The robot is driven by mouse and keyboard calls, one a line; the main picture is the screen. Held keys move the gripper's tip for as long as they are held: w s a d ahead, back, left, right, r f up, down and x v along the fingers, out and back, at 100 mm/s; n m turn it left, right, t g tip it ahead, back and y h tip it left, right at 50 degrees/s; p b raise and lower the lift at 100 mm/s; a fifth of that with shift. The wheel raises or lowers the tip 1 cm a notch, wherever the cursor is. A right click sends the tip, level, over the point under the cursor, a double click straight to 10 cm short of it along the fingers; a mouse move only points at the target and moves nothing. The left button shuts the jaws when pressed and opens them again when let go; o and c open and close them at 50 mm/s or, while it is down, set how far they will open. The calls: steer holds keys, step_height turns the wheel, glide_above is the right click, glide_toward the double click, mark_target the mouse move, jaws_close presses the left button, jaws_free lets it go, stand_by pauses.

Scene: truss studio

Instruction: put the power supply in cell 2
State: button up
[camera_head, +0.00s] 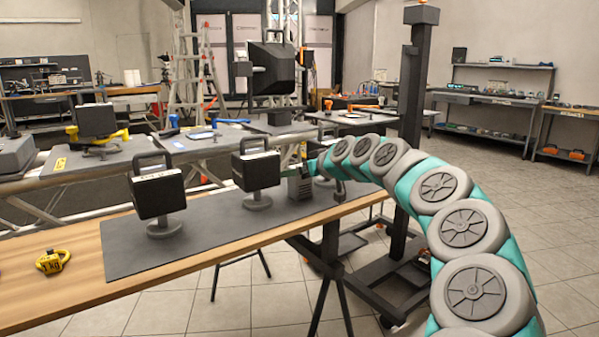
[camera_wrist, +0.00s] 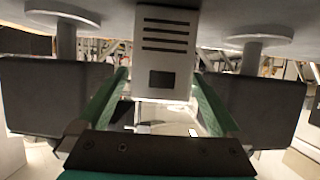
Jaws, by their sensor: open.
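A small grey box with dark slots, which looks like the power supply (camera_head: 299,187), stands on the dark mat (camera_head: 215,226) beside my gripper (camera_head: 305,163). In the wrist view the slotted box (camera_wrist: 163,50) shows close up between the two green fingers of my gripper (camera_wrist: 160,108). The fingers are spread, one at each side of its lower pictured end, with a gap visible on at least the right side. My gripper is open, and it partly hides the box in the head view. No cell marking can be read, so I cannot tell which place is cell 2.
Two black lamp-like units with handles, one on the left (camera_head: 157,192) and one nearer the box (camera_head: 256,170), stand on round bases. A yellow tagged item (camera_head: 52,261) lies on the wooden table (camera_head: 50,295). A dark post (camera_head: 413,100) rises behind my arm.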

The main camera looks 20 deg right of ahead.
steer(key=shift+r+p, duration=0.3)
steer(key=b+v, duration=0.2)
steer(key=v, duration=1)
steer(key=shift+f, duration=0.15)
